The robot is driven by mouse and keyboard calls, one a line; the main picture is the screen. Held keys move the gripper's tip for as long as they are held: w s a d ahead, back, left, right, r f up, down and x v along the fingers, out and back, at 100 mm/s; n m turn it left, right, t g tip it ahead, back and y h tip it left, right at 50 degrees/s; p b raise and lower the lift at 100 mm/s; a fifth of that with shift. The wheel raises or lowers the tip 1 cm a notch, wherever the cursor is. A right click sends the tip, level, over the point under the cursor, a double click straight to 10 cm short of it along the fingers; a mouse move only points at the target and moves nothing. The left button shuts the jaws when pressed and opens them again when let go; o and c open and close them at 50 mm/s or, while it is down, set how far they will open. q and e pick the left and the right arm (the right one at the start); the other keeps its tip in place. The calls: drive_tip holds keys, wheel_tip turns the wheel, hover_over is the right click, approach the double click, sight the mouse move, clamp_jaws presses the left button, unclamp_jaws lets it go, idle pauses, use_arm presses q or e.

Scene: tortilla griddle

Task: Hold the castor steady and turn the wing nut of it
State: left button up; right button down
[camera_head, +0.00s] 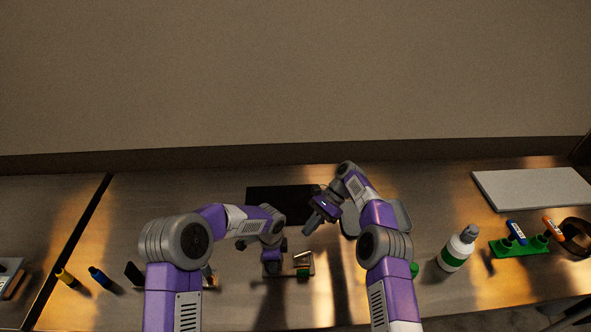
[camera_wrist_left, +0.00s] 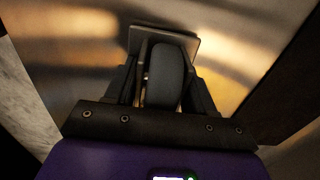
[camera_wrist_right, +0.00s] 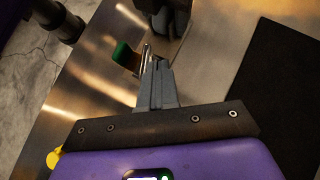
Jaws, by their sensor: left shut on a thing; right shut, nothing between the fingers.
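The castor's dark wheel (camera_wrist_left: 165,78) stands between my left gripper's fingers in the left wrist view, with a grey plate (camera_wrist_left: 186,40) beyond it. My left gripper (camera_head: 273,262) is shut on the castor, low over the bench. My right gripper (camera_head: 309,228) is shut and empty, above and to the right of the left one. In the right wrist view, its closed fingertips (camera_wrist_right: 154,66) point toward the castor area, seemingly apart from it. A green piece (camera_wrist_right: 122,54) and a thin shiny rod (camera_wrist_right: 147,52) show near there. I cannot make out the wing nut.
A black mat (camera_head: 262,195) lies behind the grippers. A white bottle with a green band (camera_head: 456,250) and a green holder (camera_head: 518,246) stand to the right. A pale board (camera_head: 535,188) lies at the back right. Yellow (camera_head: 66,278) and blue (camera_head: 100,278) markers lie left.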

use_arm(q)
drive_tip(key=o, duration=0.8)
drive_tip(key=shift+r, duration=0.15)
drive_tip(key=shift+r+p, duration=0.45)
drive_tip(key=shift+r, duration=0.2)
drive_tip(key=o, duration=0.5)
drive_tip(key=c, duration=0.6)
